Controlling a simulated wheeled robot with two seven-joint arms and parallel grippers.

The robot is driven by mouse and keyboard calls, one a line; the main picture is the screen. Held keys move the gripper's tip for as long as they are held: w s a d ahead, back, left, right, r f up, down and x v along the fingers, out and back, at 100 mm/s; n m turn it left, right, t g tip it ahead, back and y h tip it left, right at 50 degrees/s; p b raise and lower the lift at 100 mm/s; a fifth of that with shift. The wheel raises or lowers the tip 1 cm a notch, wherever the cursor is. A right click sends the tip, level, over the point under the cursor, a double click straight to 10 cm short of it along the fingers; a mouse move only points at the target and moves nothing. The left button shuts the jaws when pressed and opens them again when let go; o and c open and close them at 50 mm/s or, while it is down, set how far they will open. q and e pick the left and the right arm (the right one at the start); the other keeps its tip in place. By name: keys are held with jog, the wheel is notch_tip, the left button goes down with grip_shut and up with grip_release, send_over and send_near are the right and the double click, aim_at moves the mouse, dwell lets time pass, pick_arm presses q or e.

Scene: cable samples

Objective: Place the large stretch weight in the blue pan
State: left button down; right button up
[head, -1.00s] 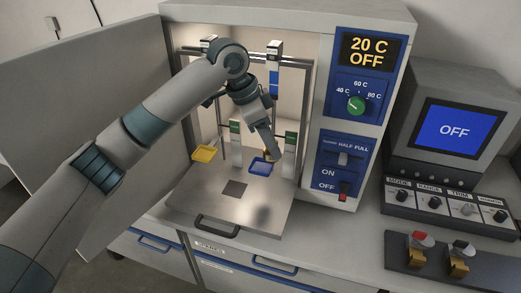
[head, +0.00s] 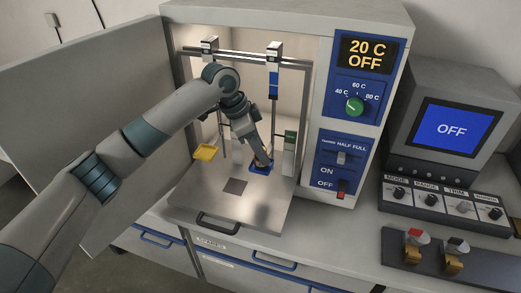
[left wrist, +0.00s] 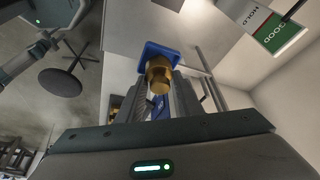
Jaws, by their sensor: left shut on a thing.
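The blue pan (head: 255,172) hangs inside the open test chamber, right of the yellow pan. My left gripper (head: 264,160) reaches down over it from the upper left. In the left wrist view, my left gripper (left wrist: 158,90) is shut on a brass weight (left wrist: 159,72), the large stretch weight. The weight lines up with the blue pan (left wrist: 152,48) in that view and covers part of it. I cannot tell whether the weight touches the pan. My right gripper is in neither view.
The yellow pan (head: 204,153) hangs at the left of the chamber. A metal post with a green label (head: 290,136) stands close right of my gripper. The open chamber door (head: 90,90) is at the left. The metal shelf (head: 255,205) in front is mostly clear.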

pick_arm(q)
jog(key=shift+f, duration=0.55)
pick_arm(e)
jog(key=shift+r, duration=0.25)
pick_arm(q)
jog(key=shift+f, duration=0.25)
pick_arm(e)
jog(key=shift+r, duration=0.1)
pick_arm(q)
jog(key=c, duration=1.2)
grip_release()
jog(key=shift+f, duration=0.15)
jog(key=shift+a+r, duration=0.1)
jog(key=shift+r, duration=0.65)
jog(key=b+v, duration=0.2)
jog(key=v, duration=0.9)
jog(key=shift+r+b, duration=0.1)
jog(key=shift+b, duration=0.3)
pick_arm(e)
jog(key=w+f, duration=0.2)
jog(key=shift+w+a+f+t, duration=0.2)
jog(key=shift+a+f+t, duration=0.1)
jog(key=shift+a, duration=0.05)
